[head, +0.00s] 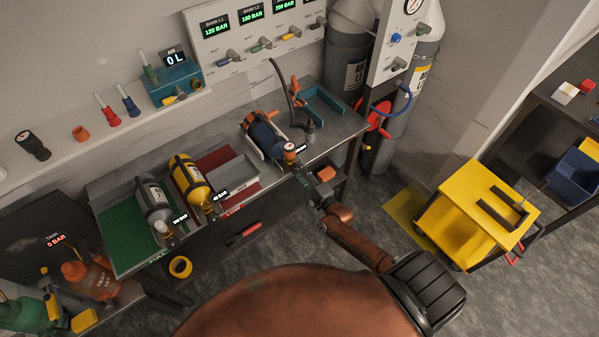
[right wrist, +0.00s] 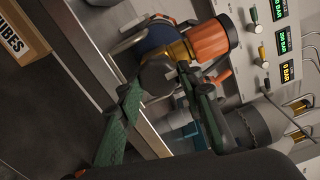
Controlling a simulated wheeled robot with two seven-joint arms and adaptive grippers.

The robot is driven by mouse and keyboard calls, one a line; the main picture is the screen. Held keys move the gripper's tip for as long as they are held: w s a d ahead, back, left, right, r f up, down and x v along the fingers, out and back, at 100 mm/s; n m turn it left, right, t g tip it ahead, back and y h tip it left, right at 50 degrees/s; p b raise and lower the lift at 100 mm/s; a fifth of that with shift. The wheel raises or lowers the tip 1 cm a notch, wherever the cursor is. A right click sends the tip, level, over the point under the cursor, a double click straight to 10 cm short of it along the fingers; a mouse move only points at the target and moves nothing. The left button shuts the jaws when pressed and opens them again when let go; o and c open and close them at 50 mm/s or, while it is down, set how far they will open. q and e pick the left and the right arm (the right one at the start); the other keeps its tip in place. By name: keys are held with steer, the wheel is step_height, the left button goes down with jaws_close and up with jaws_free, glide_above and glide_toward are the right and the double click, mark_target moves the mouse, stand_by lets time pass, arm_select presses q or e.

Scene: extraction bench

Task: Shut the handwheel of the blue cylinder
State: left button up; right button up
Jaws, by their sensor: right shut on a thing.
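The blue cylinder (head: 263,135) lies in a cradle at the right end of the bench, its valve end toward me. It also shows in the right wrist view (right wrist: 155,40), with a brass valve (right wrist: 182,50) and an orange part (right wrist: 210,42) beside it. The dark round handwheel (right wrist: 157,75) sits at the valve. My right gripper (head: 299,168) reaches the valve end from the front right. In the right wrist view its green fingers (right wrist: 163,92) are on both sides of the handwheel and shut on it. The fingertips' contact is partly hidden. My left gripper is not in view.
A yellow cylinder (head: 190,177) and a grey cylinder (head: 152,200) lie farther left on the bench. A hose (head: 280,85) rises behind the blue cylinder. A panel with pressure displays (head: 250,30) is on the wall. A yellow cart (head: 470,215) stands on the right.

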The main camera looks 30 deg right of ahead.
steer(key=shift+f, duration=0.1)
steer(key=shift+c, duration=0.2)
steer(key=o, duration=1.2)
steer(key=shift+c, duration=0.2)
steer(key=s, duration=1.2)
steer(key=shift+d, duration=0.45)
